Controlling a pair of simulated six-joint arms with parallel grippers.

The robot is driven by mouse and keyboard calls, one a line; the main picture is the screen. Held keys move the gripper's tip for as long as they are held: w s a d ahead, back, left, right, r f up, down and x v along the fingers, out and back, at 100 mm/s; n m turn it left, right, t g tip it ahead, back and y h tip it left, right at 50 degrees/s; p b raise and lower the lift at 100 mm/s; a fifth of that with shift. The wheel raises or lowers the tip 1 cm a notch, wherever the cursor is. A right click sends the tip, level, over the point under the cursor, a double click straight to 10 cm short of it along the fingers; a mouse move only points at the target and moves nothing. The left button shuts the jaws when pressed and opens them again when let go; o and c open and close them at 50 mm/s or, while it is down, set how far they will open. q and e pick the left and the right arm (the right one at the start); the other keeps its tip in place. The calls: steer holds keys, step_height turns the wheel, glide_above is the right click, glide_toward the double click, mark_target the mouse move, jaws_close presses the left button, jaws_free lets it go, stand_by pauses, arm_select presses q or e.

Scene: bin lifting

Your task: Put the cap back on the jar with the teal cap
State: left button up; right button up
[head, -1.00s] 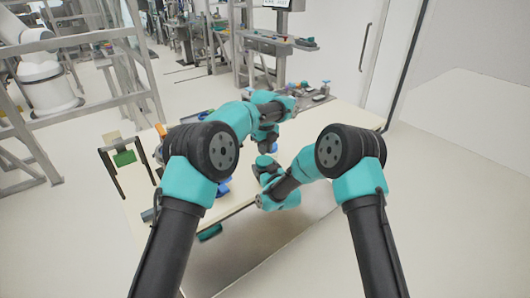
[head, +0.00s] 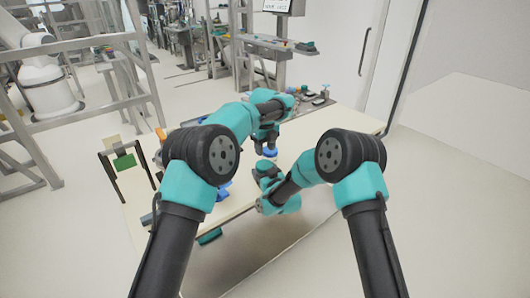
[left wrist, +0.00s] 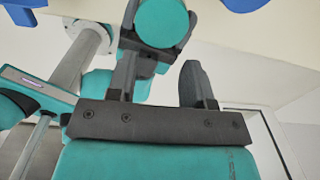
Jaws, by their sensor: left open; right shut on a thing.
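A round teal disc (left wrist: 162,22), which looks like the teal cap, shows at the top of the left wrist view, in front of dark and teal parts. My left gripper (left wrist: 163,60) has its two dark fingers apart, with the disc just beyond them and no visible contact. In the head view my left gripper (head: 267,143) points down over the table. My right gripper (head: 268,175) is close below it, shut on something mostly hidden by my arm. The jar is not clearly visible, and I cannot tell whether the disc sits on it.
The pale table (head: 320,128) has free room to the right of my grippers. Blue items (head: 222,188) lie near its left side. A dark rack with a green piece (head: 124,161) stands at the left edge. Several small items (head: 315,98) are at the far end.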

arm_select(q)
step_height(320, 180, up, 10)
steer(key=shift+f, duration=0.15)
stand_by(0.3)
arm_select(e)
steer(key=o, duration=1.3)
steer(key=v, duration=1.7)
steer(key=shift+s+d, duration=0.1)
steer(key=shift+s, duration=0.1)
arm_select(q)
steer(key=shift+f, duration=0.1)
arm_select(e)
steer(key=shift+f, duration=0.1)
